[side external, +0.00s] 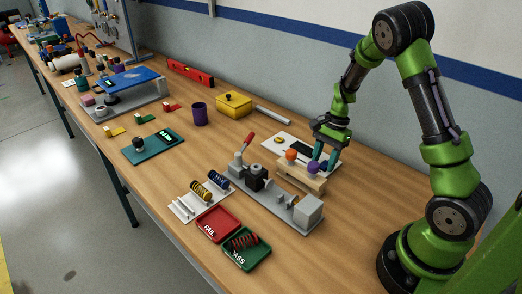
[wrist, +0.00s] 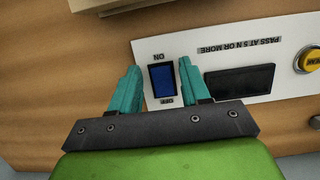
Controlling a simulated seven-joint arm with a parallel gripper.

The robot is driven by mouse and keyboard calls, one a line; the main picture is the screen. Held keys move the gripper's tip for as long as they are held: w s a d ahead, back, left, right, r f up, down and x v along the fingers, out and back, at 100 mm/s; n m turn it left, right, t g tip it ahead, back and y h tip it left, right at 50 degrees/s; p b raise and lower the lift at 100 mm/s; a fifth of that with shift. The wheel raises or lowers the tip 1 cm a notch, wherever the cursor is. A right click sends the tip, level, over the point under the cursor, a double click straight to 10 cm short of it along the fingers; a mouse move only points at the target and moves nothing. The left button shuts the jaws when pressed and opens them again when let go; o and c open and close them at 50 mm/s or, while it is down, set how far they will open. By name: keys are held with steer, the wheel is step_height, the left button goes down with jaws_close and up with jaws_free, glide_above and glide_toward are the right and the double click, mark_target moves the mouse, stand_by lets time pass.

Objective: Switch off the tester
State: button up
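The tester's white panel (wrist: 226,57) carries a blue rocker switch (wrist: 161,79) in a black frame. In the wrist view ON is printed at its upper end and OFF at its lower end, nearer my gripper. I cannot tell which end is pressed in. The tester's display (wrist: 239,81) is dark, with no reading visible. My gripper (wrist: 159,66) is open and empty, its teal fingers either side of the switch; contact cannot be told. In the side view my gripper (side external: 322,160) is low over the panel (side external: 274,149), and the switch is mostly hidden.
A yellow button (wrist: 308,60) sits on the panel past the display. In the side view a wooden block (side external: 299,177) with orange and purple knobs stands close in front of the gripper. A grey fixture (side external: 275,204) with a red lever, and red and green trays, lie nearer the front.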

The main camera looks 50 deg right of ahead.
steer(key=shift+r, duration=0.1)
steer(key=v, duration=1.6)
steer(key=shift+d+r, duration=0.1)
steer(key=shift+r, duration=0.2)
steer(key=s+a+r+n+t, duration=0.2)
steer(key=s+a+n, duration=0.1)
steer(key=a, duration=0.4)
steer(key=s+a+r+n+t, duration=0.2)
steer(key=s+a+n, duration=0.2)
steer(key=a+n, duration=0.2)
steer(key=s+a+r+n+t+h, duration=0.1)
steer(key=s+a+r+n+t, duration=0.1)
steer(key=a, duration=0.6)
steer(key=shift+s+a+r+n+t, duration=0.15)
steer(key=shift+s+n+t, duration=0.15)
steer(key=shift+s+n, duration=0.35)
steer(key=shift+s+a+r+n+t, duration=0.1)
steer(key=shift+s+n+t, duration=0.2)
steer(key=shift+n, duration=0.55)
